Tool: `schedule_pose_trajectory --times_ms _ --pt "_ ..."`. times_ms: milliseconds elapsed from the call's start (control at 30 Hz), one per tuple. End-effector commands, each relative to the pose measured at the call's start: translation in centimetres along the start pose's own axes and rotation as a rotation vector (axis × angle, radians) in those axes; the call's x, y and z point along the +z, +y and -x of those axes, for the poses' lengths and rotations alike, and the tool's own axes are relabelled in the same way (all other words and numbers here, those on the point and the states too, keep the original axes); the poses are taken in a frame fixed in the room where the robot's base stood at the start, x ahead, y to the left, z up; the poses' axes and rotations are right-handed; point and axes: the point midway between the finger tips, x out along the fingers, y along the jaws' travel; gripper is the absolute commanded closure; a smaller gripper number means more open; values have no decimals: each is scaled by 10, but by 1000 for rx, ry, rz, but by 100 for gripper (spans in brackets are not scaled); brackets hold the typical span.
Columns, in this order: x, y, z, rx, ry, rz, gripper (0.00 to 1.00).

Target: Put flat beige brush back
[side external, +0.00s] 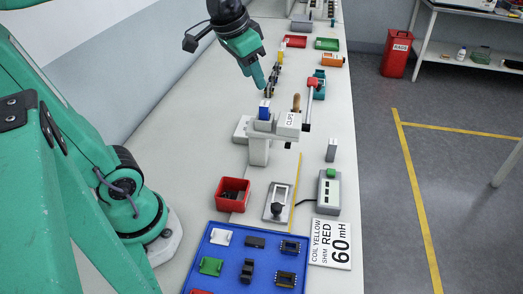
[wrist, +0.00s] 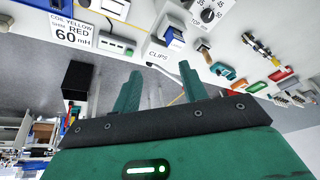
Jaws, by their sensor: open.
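I cannot pick out a flat beige brush with certainty. A tan, upright, handle-like piece (side external: 296,102) stands just behind the white box marked CLIPS (side external: 290,122); a small brown piece (wrist: 203,46) also shows near the CLIPS box in the wrist view (wrist: 157,53). My gripper (side external: 260,82) hangs above the bench, behind and left of the CLIPS box in the side view. In the wrist view its two teal fingers (wrist: 160,85) stand wide apart with nothing between them, so it is open and empty.
A blue block (side external: 264,109) sits atop a grey stand (side external: 259,152) beside the CLIPS box. A red-handled tool (side external: 311,92) rises to its right. A red bin (side external: 232,194) and a blue tray (side external: 226,254) of parts are nearer. The bench's left strip is clear.

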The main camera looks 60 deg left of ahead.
Motion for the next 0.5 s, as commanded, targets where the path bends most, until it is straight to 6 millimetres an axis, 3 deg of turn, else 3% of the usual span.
schedule_pose_trajectory --times_ms 300,500 --pt "68 22 -1 11 83 51 57" --pt "94 29 -8 18 114 75 57"
